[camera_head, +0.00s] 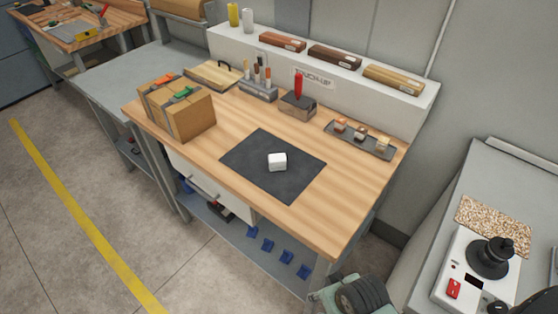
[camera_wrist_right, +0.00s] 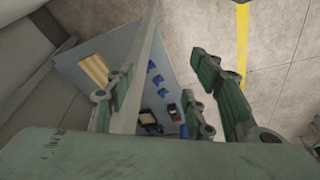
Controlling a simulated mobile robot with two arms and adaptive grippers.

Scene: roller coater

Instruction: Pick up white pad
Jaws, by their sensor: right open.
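The white pad (camera_head: 277,161) is a small white block lying on a dark grey mat (camera_head: 255,183) in the middle of the wooden workbench (camera_head: 335,222). Nothing touches it from above. My right gripper (camera_wrist_right: 165,88) is open in the right wrist view, its green fingers spread and no object held between them. Part of my right arm or gripper shows at the bottom edge of the head view, off the bench's near right corner and well away from the pad. The wrist view does not show the pad. My left gripper is not in view.
On the bench are a cardboard box (camera_head: 178,108), a tool holder (camera_head: 258,92), a red-handled tool in a block (camera_head: 298,103) and a sample tray (camera_head: 359,140). A lower shelf (camera_wrist_right: 135,60) holds several blue items. The wood around the mat's right and front is clear.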

